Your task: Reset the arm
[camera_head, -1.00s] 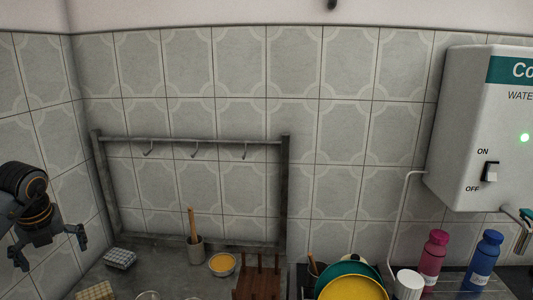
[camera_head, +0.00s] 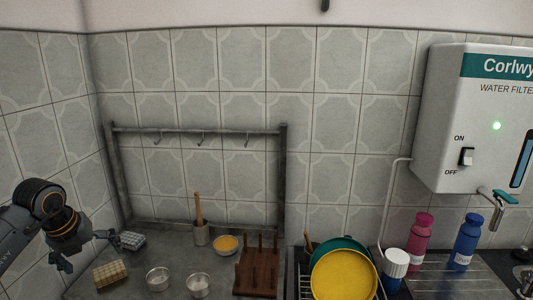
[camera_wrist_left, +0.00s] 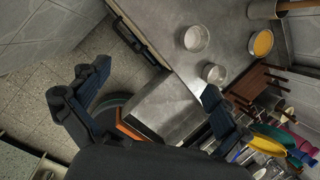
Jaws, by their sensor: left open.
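My left gripper (camera_head: 84,254) is at the left of the head view, in front of the tiled wall and left of the counter items. It is open and empty. In the left wrist view its two spread fingers (camera_wrist_left: 152,90) have nothing between them at close range; the floor and counter edge show beyond. The gripper is apart from both. My right gripper is not seen.
A yellow-checked block (camera_head: 110,273) and a grey-checked one (camera_head: 131,240) lie on the counter's left. A hook rail (camera_head: 202,132) rises behind.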

